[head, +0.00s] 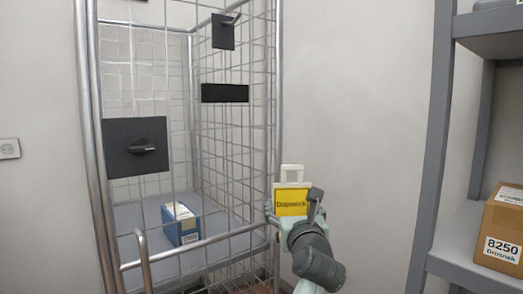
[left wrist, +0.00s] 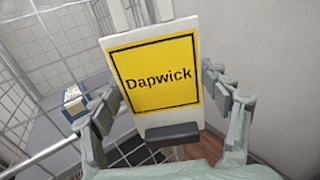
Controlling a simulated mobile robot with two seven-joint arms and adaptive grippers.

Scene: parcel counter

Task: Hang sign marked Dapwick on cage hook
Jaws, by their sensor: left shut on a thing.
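The sign marked Dapwick (head: 291,203) is a white board with a yellow, black-edged face and a white loop at its top. It stands roughly upright in my left gripper (head: 295,210), to the right of the cage's front right post. The left wrist view shows the sign (left wrist: 160,75) between the two fingers of the left gripper (left wrist: 158,100), its lettering readable. The wire cage (head: 278,120) carries a dark plate with a hook (head: 143,149) at the front left, and a higher plate with a hook (head: 232,19). My right gripper is out of view.
A black plate (head: 225,93) without a clear hook is on the cage mesh. A blue box (head: 181,224) lies on the cage floor. A grey shelf rack (head: 434,150) with a carton (head: 503,230) stands at right. Bare wall lies between cage and rack.

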